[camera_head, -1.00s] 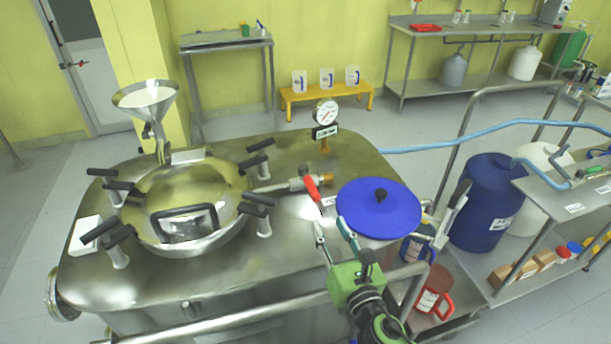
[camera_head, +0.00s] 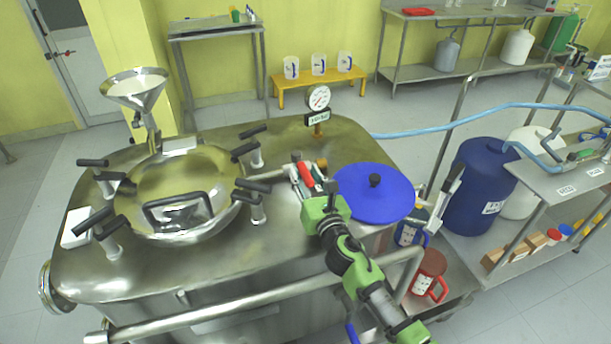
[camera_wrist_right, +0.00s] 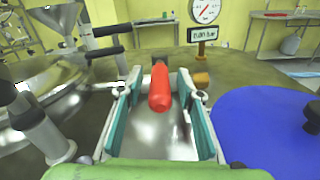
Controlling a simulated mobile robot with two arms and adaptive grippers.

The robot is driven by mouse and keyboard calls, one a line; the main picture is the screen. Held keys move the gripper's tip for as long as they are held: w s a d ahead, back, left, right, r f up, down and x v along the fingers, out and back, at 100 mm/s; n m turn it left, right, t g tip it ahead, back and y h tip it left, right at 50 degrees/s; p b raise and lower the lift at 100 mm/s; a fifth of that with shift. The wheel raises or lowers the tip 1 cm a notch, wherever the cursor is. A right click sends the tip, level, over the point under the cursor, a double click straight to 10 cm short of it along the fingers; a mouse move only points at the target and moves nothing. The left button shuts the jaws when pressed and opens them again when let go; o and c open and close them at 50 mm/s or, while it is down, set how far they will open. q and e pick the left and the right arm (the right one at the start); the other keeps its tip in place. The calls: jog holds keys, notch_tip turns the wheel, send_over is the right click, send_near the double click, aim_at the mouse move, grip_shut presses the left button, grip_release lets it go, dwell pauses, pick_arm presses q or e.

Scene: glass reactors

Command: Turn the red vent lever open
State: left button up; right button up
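The red vent lever (camera_head: 305,174) is on the steel reactor top (camera_head: 275,222), between the domed manway and the blue lid. My right gripper (camera_head: 307,182) is at the lever, its fingers reaching over it from the front. In the right wrist view the red lever (camera_wrist_right: 160,88) stands between the two teal-padded fingers of the gripper (camera_wrist_right: 160,105). Gaps show on both sides of the lever, so the fingers are open around it and not closed on it. The valve body under the lever is mostly hidden. My left gripper is not in view.
The blue lid (camera_head: 373,194) lies close to the right of my right gripper. A pressure gauge (camera_head: 318,98) stands behind the lever. The domed manway (camera_head: 180,190) with black-handled clamps is to the left. A steel rail (camera_head: 250,303) runs along the front.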

jog(key=shift+w, duration=0.15)
grip_shut()
jog(key=shift+d+r+n+y+p, duration=0.15)
jog(key=shift+d+n+y+p, duration=0.15)
jog(key=shift+n+y, duration=0.1)
jog(key=shift+w+d+n+g+y, duration=0.15)
jog(key=shift+d+n+g+y, duration=0.2)
jog(key=shift+y, duration=0.25)
jog(key=shift+w+d+n+g+y, duration=0.15)
jog(key=shift+n+g+y, duration=0.25)
jog(key=shift+y, duration=0.15)
jog(key=shift+w+d+n+g+y, duration=0.15)
jog(key=shift+n+g+y, duration=0.2)
jog(key=shift+y, duration=0.2)
grip_release()
